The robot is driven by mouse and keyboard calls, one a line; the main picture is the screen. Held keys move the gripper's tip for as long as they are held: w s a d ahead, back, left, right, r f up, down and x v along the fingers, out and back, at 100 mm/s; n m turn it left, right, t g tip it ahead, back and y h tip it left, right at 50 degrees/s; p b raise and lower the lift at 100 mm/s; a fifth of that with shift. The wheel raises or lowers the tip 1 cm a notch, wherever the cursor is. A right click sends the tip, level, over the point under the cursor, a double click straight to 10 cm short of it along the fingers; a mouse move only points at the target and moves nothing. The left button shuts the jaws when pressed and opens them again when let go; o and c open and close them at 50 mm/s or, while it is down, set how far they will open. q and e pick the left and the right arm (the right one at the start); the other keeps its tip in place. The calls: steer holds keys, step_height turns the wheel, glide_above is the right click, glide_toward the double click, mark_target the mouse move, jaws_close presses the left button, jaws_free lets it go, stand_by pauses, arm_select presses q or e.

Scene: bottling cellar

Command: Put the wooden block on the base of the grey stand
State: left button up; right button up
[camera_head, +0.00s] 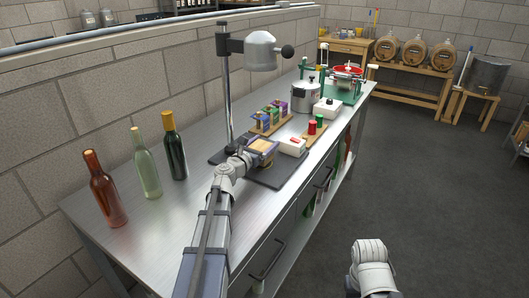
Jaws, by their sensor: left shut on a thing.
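The grey stand (228,95) has an upright pole, a rounded grey head on an arm and a dark flat base on the steel bench. My left gripper (262,152) is shut on the tan wooden block (263,145). It is just right of the pole, over or near the dark base; I cannot tell if the block touches anything. My left arm hides part of the base. Of my right arm only a grey joint shows at the bottom right; its gripper is out of view.
Brown (104,190), clear (146,163) and dark green (174,147) bottles stand left.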

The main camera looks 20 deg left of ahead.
arm_select(q)
steer(key=shift+f, duration=0.6)
steer(key=shift+f+b, duration=0.25)
steer(key=shift+b, duration=0.15)
steer(key=o, duration=1.2)
steer(key=shift+r, duration=0.1)
steer(key=shift+o, duration=0.2)
steer(key=shift+r+p, duration=0.2)
steer(key=shift+p, duration=0.1)
steer(key=s, duration=0.4)
steer(key=s+a, duration=0.1)
steer(key=s, duration=0.7)
steer(key=shift+a, duration=0.35)
